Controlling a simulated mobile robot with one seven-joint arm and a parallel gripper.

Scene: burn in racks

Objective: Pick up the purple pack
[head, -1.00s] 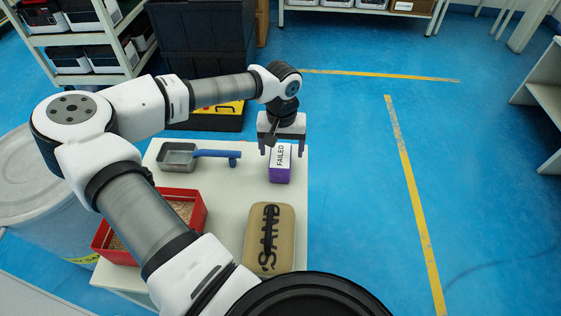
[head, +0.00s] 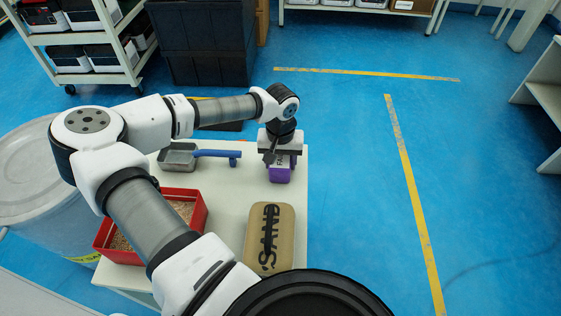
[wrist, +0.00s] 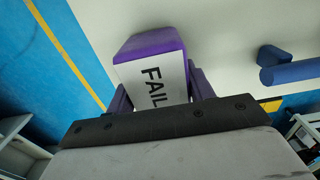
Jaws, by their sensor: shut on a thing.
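The purple pack (head: 280,174) stands on the far right part of the white table, with a white label on top. In the wrist view the pack (wrist: 146,44) shows its purple side and the label with the letters "FAIL"; the rest of the word is hidden by my gripper. My gripper (head: 281,162) is over the pack from above. In the wrist view its purple fingers (wrist: 160,88) lie on both sides of the pack, shut on it. I cannot tell any gap between the pack and the tabletop.
A red tray of grains (head: 203,214) and a tan sand bag (head: 284,240) are nearer on the white table (head: 228,220). Open blue floor (head: 350,150) is to the right.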

